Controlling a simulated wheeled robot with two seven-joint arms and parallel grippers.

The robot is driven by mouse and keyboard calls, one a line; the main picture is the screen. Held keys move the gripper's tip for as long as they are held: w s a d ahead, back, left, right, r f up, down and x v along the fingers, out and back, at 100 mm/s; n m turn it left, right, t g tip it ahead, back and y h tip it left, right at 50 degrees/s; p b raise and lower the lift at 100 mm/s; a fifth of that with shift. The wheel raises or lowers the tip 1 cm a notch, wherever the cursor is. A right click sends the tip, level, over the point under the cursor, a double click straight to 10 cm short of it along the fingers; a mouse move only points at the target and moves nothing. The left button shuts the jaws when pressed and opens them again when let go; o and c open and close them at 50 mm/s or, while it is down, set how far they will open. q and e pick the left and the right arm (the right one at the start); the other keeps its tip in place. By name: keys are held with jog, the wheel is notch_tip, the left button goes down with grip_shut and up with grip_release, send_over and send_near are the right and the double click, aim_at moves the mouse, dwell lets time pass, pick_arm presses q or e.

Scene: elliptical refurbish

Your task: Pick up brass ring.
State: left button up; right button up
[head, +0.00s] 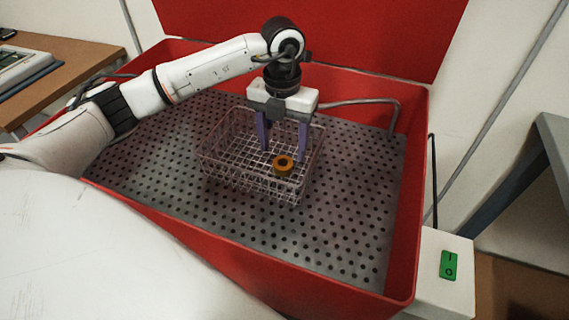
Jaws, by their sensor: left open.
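The brass ring (283,165) is a small, thick orange-brown ring with a dark hole. It shows in the head view at the right part of a wire basket (222,171), seen through or over the basket's mesh. My left gripper (283,155) comes down from above into the basket, its two purple fingers spread apart. The ring shows between and slightly below the fingertips. Nothing is held between the fingers. Whether a finger touches the ring I cannot tell. My right gripper is not in view.
The basket stands on a perforated metal plate (330,235) inside a red tub (418,200) with a raised red lid (320,30). A bent grey pipe (370,103) lies at the back. A white box with a green switch (449,265) stands outside right. The plate is clear around the basket.

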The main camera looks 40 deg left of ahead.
aim_at(283, 162)
pick_arm(q)
jog(key=f, duration=0.5)
jog(key=shift+w+a+f, duration=0.25)
jog(key=shift+w+f, duration=0.05)
jog(key=c, duration=1.4)
jog(key=shift+o, duration=0.2)
jog(key=shift+r, duration=0.1)
